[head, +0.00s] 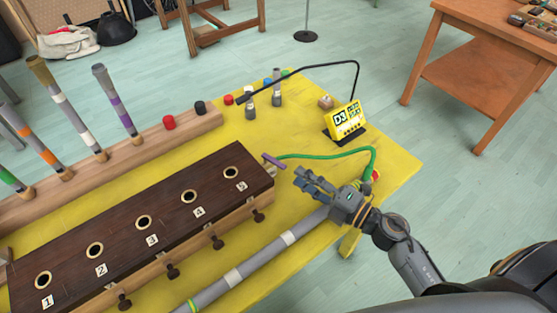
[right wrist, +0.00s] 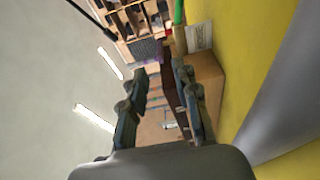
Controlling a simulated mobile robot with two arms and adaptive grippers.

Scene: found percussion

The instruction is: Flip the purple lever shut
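The purple lever (head: 273,161) sticks up at the right end of the dark wooden box (head: 183,213), beside the end of a green hose (head: 325,155). In the right wrist view the fingers stand apart on both sides. My left gripper is not in view.
The box has numbered holes and knobs along its front. A long grey tube (head: 262,262) lies in front of it on the yellow table (head: 400,172). A yellow display device (head: 345,120) stands behind the hose. Coloured tubes stand in a wooden rail (head: 130,157) at the back left.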

